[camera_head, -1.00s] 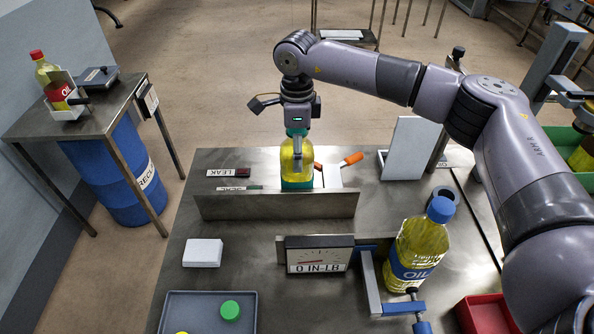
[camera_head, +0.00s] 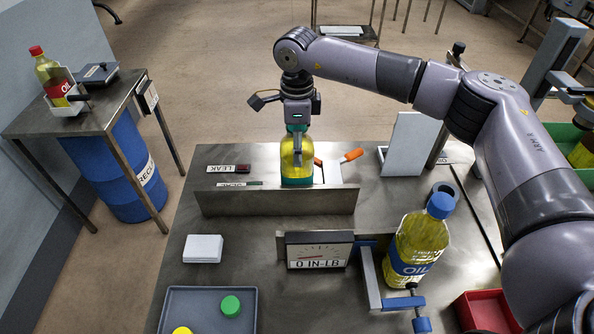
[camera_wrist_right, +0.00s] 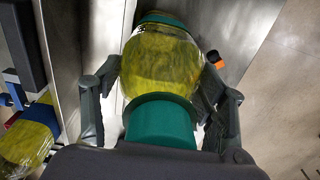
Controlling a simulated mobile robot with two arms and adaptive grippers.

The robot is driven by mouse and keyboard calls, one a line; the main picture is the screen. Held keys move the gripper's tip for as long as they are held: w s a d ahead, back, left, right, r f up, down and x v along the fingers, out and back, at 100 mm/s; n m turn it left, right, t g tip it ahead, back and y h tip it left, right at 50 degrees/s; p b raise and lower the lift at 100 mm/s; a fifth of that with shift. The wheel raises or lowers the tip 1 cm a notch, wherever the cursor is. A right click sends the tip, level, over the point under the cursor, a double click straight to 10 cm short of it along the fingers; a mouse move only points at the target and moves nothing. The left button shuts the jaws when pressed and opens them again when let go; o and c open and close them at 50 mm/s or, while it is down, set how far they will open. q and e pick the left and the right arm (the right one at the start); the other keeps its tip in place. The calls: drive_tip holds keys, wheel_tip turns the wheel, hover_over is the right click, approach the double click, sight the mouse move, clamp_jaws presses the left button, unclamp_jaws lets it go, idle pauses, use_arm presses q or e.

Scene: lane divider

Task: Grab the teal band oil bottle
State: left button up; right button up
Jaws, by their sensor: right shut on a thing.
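The teal band oil bottle (camera_head: 297,168) stands upright on the steel table, behind a low metal divider, with yellow oil and a teal band near its base. My right gripper (camera_head: 297,152) comes down on it from above. In the right wrist view, the bottle (camera_wrist_right: 160,62) shows its teal cap close to the camera, and the fingers of the right gripper (camera_wrist_right: 160,88) close on both sides of its body. The divider (camera_head: 277,203) hides part of the bottle's foot in the head view. My left gripper is not in view.
A blue-capped oil bottle (camera_head: 417,248) stands at front right by a blue clamp (camera_head: 372,280). A gauge reading 0 IN-LB (camera_head: 318,252) stands in front of the divider. A grey tray (camera_head: 203,300) holds caps. An orange-handled tool (camera_head: 353,155) lies right of the gripped bottle.

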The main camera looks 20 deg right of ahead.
drive_tip(key=c, duration=0.8)
drive_tip(key=shift+w+r, duration=0.1)
drive_tip(key=shift+r, duration=0.1)
